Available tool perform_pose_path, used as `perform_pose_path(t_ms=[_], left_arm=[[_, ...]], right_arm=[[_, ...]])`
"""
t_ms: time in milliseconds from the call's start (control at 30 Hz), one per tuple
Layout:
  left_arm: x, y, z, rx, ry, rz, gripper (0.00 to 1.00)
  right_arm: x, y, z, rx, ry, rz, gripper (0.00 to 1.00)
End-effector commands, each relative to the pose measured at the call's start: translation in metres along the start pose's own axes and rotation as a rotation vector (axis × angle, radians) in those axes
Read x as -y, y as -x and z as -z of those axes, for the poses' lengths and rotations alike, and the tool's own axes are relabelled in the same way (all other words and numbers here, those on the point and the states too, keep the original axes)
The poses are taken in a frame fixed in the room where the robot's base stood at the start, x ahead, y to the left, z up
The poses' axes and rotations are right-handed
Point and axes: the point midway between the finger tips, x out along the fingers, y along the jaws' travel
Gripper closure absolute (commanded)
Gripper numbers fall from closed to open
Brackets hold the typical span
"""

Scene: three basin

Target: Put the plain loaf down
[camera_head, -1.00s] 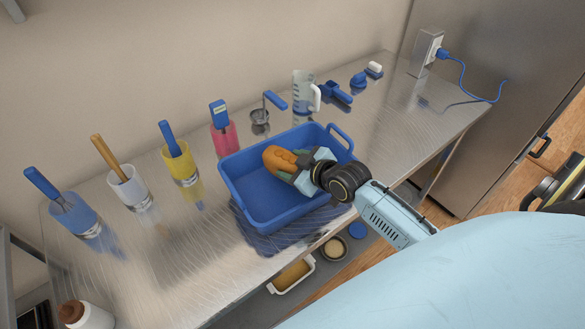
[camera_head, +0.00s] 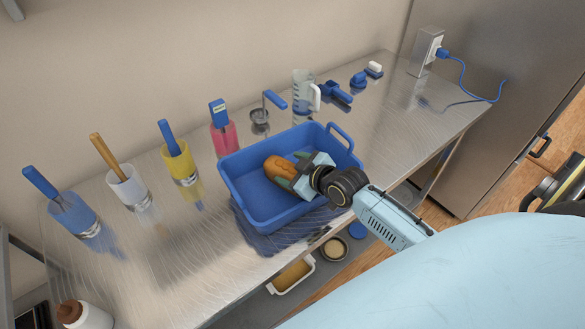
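The plain loaf (camera_head: 277,166) is golden brown and lies low inside the blue basin (camera_head: 233,185) on the metal counter. My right gripper (camera_head: 290,170) reaches into the basin from the right, with its fingers on either side of the loaf. I cannot tell whether the fingers still press on the loaf or stand slightly apart from it. The gripper hides the loaf's right end, and whether its underside touches the basin floor is unclear. My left gripper is not in view.
Blue, white and yellow cups (camera_head: 180,160) with handled tools stand left of the basin, along with a pink container (camera_head: 225,138). A clear jug (camera_head: 303,95) stands behind it. The counter front left is mostly clear.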

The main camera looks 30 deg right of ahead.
Motion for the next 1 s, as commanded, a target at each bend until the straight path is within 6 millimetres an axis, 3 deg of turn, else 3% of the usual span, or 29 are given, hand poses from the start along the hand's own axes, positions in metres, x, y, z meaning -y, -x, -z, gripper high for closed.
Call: perform_pose_path(t_ms=[33, 67, 300, 500, 1000], left_arm=[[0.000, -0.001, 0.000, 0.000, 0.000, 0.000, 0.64], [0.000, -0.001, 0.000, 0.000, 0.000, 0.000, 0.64], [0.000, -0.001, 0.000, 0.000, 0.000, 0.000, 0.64], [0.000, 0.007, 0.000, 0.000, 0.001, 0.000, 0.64], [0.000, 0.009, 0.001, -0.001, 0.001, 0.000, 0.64]], right_arm=[[0.005, 0.000, -0.009, 0.019, 0.003, 0.009, 0.27], [0.005, 0.000, -0.009, 0.020, 0.004, 0.009, 0.23], [0.007, 0.000, -0.011, 0.025, 0.005, 0.012, 0.23], [0.002, 0.007, 0.002, 0.023, 0.003, 0.012, 0.23], [-0.001, 0.103, 0.005, 0.014, 0.002, 0.007, 0.23]])
